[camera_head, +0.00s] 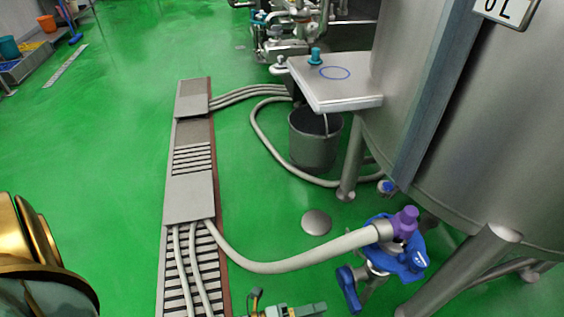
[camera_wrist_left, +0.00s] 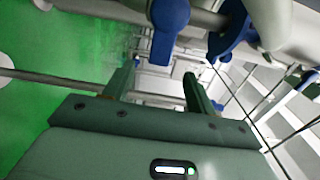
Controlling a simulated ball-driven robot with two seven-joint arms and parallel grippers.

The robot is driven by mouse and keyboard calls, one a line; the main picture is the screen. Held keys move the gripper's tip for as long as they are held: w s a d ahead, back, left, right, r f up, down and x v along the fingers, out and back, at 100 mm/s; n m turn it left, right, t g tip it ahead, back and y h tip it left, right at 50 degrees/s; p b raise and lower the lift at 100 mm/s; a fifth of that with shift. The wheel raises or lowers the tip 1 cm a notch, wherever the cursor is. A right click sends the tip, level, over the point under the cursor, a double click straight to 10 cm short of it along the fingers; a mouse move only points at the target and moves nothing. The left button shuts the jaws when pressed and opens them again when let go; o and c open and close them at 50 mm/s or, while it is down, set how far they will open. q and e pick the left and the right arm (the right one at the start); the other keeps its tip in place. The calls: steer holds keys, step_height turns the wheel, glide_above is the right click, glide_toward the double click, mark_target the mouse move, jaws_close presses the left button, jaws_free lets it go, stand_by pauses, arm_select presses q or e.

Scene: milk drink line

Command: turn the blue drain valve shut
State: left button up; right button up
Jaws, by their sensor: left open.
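The blue drain valve has a blue lever handle (camera_head: 349,289) that hangs down at the left of a metal body below the big steel tank (camera_head: 470,130). A blue clamp (camera_head: 412,262) and a purple cap (camera_head: 404,222) sit beside it, where a pale hose joins. My left gripper (camera_head: 288,309) shows at the bottom edge of the head view, left of and nearer than the handle. In the left wrist view the gripper (camera_wrist_left: 160,73) is open and empty. The blue handle (camera_wrist_left: 170,32) is ahead of it, above the gap between the fingers and apart from them. My right gripper is not in view.
A pale hose (camera_head: 290,262) curves from the floor drain (camera_head: 190,198) to the valve. A tank leg (camera_head: 465,268) stands right of the valve. A grey bucket (camera_head: 315,150) sits under a steel shelf (camera_head: 335,88). Green floor at left is mostly free.

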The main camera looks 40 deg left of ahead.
arm_select(q)
steer(key=v, duration=0.6)
steer(key=shift+s+p, duration=0.15)
steer(key=shift+p, duration=0.3)
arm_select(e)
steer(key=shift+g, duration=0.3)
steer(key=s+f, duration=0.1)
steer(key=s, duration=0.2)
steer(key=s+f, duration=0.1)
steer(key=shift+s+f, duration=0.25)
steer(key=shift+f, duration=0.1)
arm_select(q)
steer(key=shift+a, duration=0.1)
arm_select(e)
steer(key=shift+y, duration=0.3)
